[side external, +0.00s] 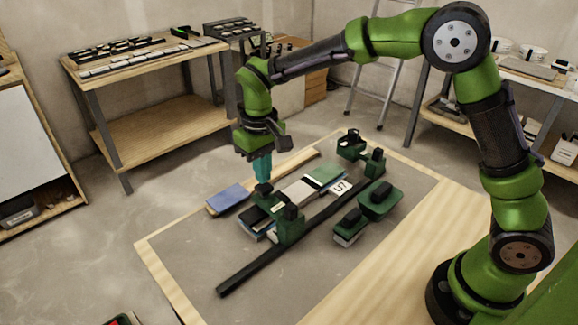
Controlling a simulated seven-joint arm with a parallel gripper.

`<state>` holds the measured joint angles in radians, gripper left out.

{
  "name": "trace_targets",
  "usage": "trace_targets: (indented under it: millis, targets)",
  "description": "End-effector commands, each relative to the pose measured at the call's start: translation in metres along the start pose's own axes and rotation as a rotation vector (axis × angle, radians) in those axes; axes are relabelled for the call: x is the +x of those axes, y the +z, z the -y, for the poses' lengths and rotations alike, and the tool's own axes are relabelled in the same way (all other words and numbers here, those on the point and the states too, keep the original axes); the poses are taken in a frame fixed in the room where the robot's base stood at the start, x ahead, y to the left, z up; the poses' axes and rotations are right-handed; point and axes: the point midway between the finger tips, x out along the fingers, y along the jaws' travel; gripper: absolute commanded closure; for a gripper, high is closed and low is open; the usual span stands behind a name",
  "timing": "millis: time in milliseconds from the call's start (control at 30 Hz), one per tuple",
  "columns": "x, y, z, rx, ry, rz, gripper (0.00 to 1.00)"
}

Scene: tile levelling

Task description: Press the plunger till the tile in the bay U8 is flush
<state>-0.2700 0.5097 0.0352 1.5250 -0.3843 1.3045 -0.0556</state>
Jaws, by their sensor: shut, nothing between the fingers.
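My gripper (262,172) points down with its teal fingers shut and empty. Its tips are at or just above a black knob (264,189) on a dark green fixture; I cannot tell if they touch. A second dark green fixture with a black knob (290,212) stands in front of it. Tiles lie in a row by these fixtures: a pale one (298,192) and a green one (325,174). A white label (341,187) beside the row seems to read U7. Another white label (272,236) is partly hidden and unreadable. I cannot make out U8 or any tile's height.
A long black bar (250,274) runs along the row on the grey board. A blue tile (228,198) lies at the left. Green blocks with black handles (380,200) stand right, and more green fixtures (352,146) behind. The board's front is clear.

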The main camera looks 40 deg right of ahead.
Motion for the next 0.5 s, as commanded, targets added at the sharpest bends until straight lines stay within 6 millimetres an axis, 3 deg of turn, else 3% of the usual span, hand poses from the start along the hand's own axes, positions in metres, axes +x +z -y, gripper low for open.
trace_targets:
  millis: [500]
  targets:
    - [0.0109, 0.0001, 0.0, 0.0, 0.0, 0.001, 1.0]
